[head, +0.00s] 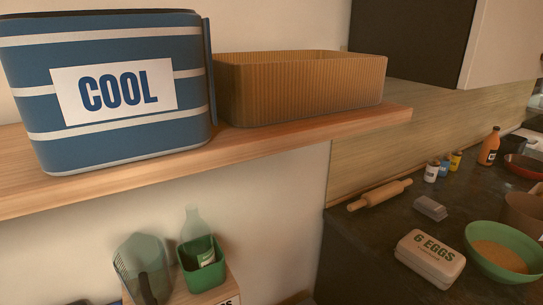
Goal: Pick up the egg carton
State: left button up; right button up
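The egg carton (429,258) is a closed pale box marked "6 EGGS". It lies on the dark countertop (380,226) at the lower right of the head view. It stands just left of a green bowl. Neither of my grippers shows in the head view, so their state and distance from the carton are hidden.
A green bowl (503,251) stands close to the carton's right. Behind are a grey box (430,208), a rolling pin (380,195) and an orange bottle (489,147). A wooden shelf (300,135) holds a blue "COOL" bag (110,135) and a ribbed basket (300,88).

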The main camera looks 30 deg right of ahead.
aim_at(440, 265)
jog(key=z, duration=0.05)
jog(key=k, duration=0.95)
jog(key=u, duration=0.7)
jog(key=i, duration=0.65)
jog(key=z, duration=4.1)
jog(key=i, duration=1.25)
jog(key=u, duration=0.25)
